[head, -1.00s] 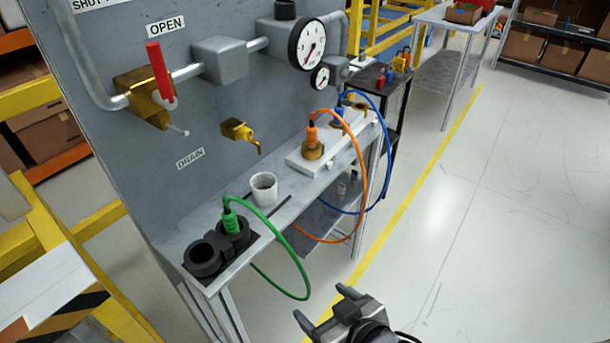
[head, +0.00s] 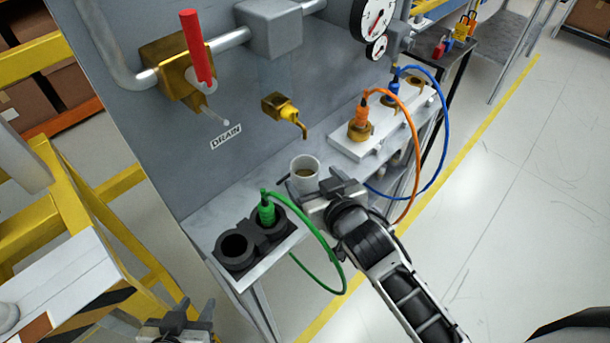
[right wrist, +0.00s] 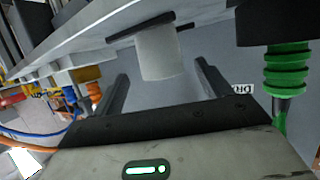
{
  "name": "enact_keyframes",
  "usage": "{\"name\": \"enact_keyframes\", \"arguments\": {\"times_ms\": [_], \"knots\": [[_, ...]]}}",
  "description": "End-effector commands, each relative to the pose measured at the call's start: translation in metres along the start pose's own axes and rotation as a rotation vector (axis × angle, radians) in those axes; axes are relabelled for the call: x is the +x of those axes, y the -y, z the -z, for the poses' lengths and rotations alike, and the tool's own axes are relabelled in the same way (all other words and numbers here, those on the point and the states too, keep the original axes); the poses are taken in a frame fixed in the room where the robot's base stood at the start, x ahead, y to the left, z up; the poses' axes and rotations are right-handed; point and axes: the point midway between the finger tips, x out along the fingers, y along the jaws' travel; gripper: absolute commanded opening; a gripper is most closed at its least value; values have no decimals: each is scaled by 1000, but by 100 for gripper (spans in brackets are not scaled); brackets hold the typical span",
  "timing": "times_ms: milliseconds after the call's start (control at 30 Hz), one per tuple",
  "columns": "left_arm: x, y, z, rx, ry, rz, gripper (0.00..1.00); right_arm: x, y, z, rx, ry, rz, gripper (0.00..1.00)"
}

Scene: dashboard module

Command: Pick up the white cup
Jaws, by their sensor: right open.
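In the right wrist view, which is upside down, the cup (right wrist: 160,58) appears between the two spread fingertips, with gaps on both sides. Neither finger visibly grips it. My left gripper (head: 190,320) is at the bottom left, away from the cup, with its fingers apart and empty.
A black two-socket holder (head: 236,250) with a green connector (head: 266,212) and looping green cable stands just left of the cup. A white block (head: 372,146) with an orange connector (head: 362,112) is to the right. The grey panel (head: 225,95) rises behind.

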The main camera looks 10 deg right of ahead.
Motion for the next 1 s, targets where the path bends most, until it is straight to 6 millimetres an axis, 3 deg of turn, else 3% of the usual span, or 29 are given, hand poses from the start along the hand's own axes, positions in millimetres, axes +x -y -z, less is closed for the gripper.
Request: {"name": "enact_keyframes", "arguments": {"times_ms": [300, 600, 633, 800, 1000], "knots": [[1, 2, 10, 3, -19, 3, 36, 43, 2, 1, 0, 0, 0, 77], [2, 2, 10, 3, -20, 3, 36, 50, 2, 0, 0, 0, 0, 77], [2, 2, 10, 3, -20, 3, 36, 50, 2, 0, 0, 0, 0, 74], [1, 2, 9, 2, -16, 3, 36, 50, 2, 0, 0, 0, 0, 29], [0, 1, 6, 1, -10, 2, 36, 50, 2, 0, 0, 0, 0, 29]]}}
